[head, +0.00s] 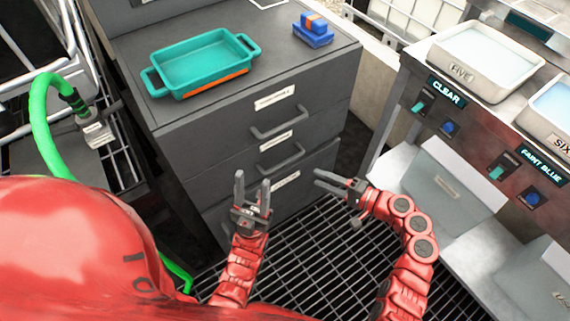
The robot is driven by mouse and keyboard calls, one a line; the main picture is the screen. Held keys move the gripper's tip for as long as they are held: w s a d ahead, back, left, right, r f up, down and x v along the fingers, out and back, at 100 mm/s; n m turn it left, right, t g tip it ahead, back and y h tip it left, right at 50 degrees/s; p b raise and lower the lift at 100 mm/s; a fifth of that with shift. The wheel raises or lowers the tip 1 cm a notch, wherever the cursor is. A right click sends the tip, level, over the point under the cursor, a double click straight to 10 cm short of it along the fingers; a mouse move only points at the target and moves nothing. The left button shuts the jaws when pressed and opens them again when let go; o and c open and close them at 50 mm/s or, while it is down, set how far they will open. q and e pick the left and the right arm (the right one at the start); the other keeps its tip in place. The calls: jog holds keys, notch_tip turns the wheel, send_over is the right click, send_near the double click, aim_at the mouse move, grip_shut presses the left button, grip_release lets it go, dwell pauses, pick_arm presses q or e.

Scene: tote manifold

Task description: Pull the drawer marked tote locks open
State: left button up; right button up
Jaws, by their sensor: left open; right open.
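A dark grey drawer cabinet (190,150) stands in the middle of the head view with several stacked drawers. The upper drawer has a label (274,98) and a bar handle (280,124). A lower drawer has a label (276,141) and a handle (282,158). Another label (286,180) shows below. The label text is too small to read, so I cannot tell which is tote locks. The drawers look shut. My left gripper (252,192) is open and empty, in front of the lower drawers. My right gripper (332,182) is open and empty, right of the handles.
A teal tray (200,62) and a small blue and orange block (313,30) sit on the cabinet top. A bench with white totes (486,58) and switches stands at right. A green hose (42,130) runs at left. The floor is metal grating (310,240).

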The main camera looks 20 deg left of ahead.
aim_at(285, 162)
jog(key=b+x, duration=0.1)
jog(key=x, duration=1.2)
jog(key=shift+w+a+f, duration=0.1)
jog(key=shift+a, duration=0.05)
grip_shut()
dwell(0.8)
